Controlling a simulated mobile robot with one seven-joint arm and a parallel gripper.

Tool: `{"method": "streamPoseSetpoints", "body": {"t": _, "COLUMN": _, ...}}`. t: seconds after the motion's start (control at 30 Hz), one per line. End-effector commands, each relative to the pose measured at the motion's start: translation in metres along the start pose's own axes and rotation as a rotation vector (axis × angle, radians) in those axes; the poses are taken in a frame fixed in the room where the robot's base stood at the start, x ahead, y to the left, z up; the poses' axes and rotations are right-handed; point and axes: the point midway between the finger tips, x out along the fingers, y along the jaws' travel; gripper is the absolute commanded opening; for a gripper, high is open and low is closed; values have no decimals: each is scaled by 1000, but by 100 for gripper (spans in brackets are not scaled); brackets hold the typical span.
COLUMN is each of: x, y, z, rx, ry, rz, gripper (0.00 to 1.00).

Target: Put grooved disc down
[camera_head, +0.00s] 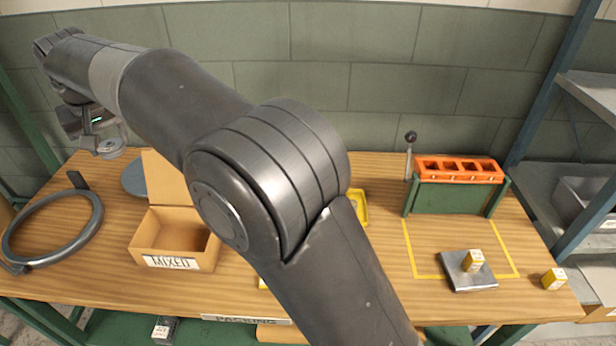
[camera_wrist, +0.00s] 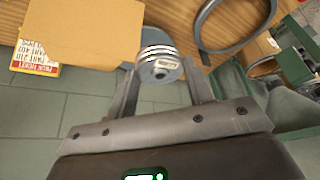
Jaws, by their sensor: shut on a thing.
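The grooved disc (camera_wrist: 158,66) is a small grey metal cylinder with bright grooves and a central hole. My gripper (camera_wrist: 161,72) is shut on it, with one finger on each side. In the head view the disc (camera_head: 111,148) hangs below my gripper (camera_head: 98,143) at the far left. It appears to be held in the air, clear of the bench; its exact height is hard to tell.
An open cardboard box marked MIXED (camera_head: 180,242) stands on the wooden bench (camera_head: 330,300). A large dark ring (camera_head: 52,262) is at left, and a grey round plate (camera_head: 133,180) lies behind the box. A green fixture with an orange top (camera_head: 458,170) stands at right. My arm hides the bench's middle.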

Motion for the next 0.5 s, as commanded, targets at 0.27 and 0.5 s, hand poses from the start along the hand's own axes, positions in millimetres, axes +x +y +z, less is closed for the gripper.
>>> {"method": "streamPoseSetpoints", "body": {"t": 0.27, "x": -4, "y": 54, "z": -7, "rx": 70, "ry": 2, "rz": 30, "gripper": 16}}
{"method": "streamPoseSetpoints", "body": {"t": 0.5, "x": -6, "y": 140, "z": -6, "rx": 184, "ry": 2, "rz": 79, "gripper": 16}}
